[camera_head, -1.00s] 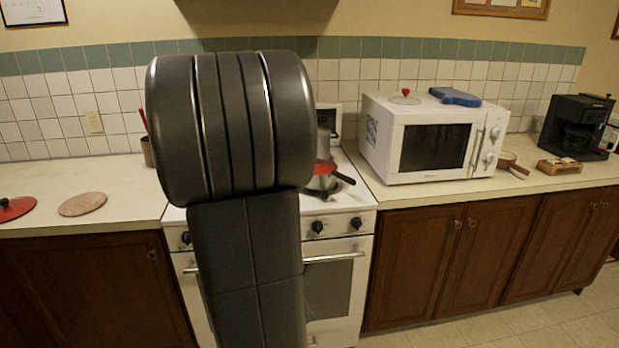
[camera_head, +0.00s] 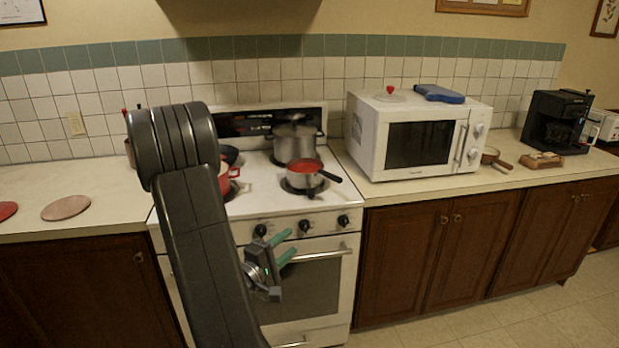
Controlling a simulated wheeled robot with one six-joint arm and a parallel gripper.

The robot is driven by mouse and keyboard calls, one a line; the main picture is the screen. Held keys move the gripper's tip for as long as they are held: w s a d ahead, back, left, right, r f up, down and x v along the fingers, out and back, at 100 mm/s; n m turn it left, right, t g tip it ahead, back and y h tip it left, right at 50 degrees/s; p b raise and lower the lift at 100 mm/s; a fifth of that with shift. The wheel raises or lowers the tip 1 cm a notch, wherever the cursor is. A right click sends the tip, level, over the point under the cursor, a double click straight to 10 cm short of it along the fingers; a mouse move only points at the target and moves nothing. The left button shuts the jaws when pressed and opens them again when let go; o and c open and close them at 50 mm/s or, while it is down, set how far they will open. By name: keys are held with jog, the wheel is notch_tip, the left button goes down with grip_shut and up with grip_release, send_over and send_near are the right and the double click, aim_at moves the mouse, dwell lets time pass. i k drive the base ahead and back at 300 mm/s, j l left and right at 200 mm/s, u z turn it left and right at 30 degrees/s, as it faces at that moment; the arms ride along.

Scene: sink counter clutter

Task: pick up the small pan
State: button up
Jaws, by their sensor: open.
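A small saucepan (camera_head: 304,177) with a red interior and a black handle pointing right sits on the stove's front right burner. Another small pan (camera_head: 489,158), pale with a brown handle, lies on the counter just right of the microwave. I cannot tell which of them is the task's small pan. My gripper (camera_head: 290,246), with green fingers, is open and empty. In the picture it is in front of the oven door, below the saucepan and apart from both pans.
A large steel pot (camera_head: 297,143) stands on the back right burner. A red pot (camera_head: 225,180) is partly hidden behind my arm. The microwave (camera_head: 370,155), a wooden tray (camera_head: 541,161) and a coffee maker (camera_head: 556,122) stand on the right counter. The left counter has bare room.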

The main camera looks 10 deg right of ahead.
aim_at(316, 176)
jog(key=i+l+u, duration=0.15)
jog(key=l, duration=0.2)
jog(key=i+l+u, duration=0.1)
jog(key=l, duration=0.25)
jog(key=i+l+u, duration=0.15)
jog(key=l, duration=0.25)
jog(key=i+l+u, duration=0.15)
jog(key=l, duration=0.25)
jog(key=i, duration=0.1)
